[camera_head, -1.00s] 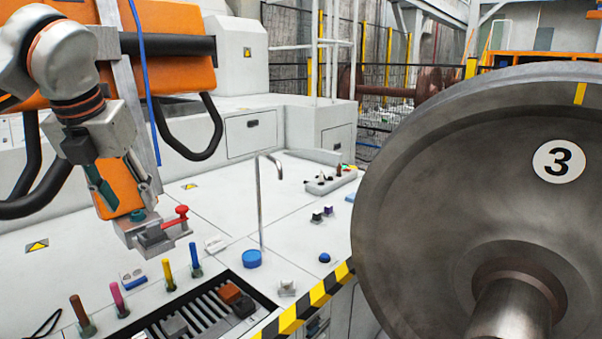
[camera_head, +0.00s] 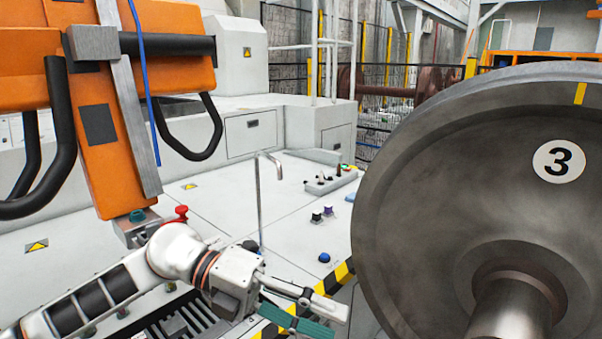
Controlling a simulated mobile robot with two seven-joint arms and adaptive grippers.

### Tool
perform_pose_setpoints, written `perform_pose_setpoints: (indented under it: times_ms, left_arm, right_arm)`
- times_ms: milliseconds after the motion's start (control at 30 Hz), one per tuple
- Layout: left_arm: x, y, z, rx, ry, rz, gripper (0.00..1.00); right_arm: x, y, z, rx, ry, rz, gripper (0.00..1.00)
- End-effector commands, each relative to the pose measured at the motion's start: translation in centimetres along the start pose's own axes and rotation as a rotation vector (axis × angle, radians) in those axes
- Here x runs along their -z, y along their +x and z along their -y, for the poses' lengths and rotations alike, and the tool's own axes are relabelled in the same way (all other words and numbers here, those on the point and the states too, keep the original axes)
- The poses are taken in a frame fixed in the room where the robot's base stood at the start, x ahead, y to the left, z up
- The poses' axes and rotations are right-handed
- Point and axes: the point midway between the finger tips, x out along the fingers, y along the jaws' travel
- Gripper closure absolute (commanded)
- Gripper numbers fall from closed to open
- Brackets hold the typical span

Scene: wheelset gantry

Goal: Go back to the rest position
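My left arm reaches in from the lower left, and its gripper (camera_head: 318,317) points to the lower right. Its fingers, with teal pads, look apart with nothing between them. The gripper is over the front edge of the white bench (camera_head: 218,203), left of the large wheel. My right gripper is not in view. The forearm and wrist hide much of the front of the bench.
A large steel wheel (camera_head: 420,200) marked 3 fills the right side. A thin bent metal post (camera_head: 258,205) stands just behind my wrist. An orange gantry unit (camera_head: 105,135) hangs at left, close to a red-handled clamp (camera_head: 181,212). A blue button (camera_head: 324,258) is near the striped edge.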

Motion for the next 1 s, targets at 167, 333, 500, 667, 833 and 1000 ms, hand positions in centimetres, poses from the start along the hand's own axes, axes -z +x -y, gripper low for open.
perform_pose_setpoints:
  times_ms: [167,333,500,667,833,1000]
  left_arm:
    - [-0.8,1.5,1.8,0.325,-0.134,0.124,0.60]
    - [-2.9,0.2,1.4,0.584,-0.304,0.304,0.60]
    - [-5.0,-2.6,-2.5,0.788,-0.523,0.525,0.60]
    - [-5.5,-5.7,-9.5,0.918,-0.767,0.762,0.60]
    - [-2.9,-8.2,-19.6,0.985,-1.062,1.023,0.60]
    - [3.1,-9.2,-29.8,0.977,-1.357,1.257,0.60]
  right_arm:
    - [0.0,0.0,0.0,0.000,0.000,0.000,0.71]
    - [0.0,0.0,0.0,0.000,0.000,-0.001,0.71]
    - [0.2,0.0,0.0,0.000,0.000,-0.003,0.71]
    - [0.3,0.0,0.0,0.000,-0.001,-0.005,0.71]
    - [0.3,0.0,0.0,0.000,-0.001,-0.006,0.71]
    - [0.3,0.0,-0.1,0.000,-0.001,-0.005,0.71]
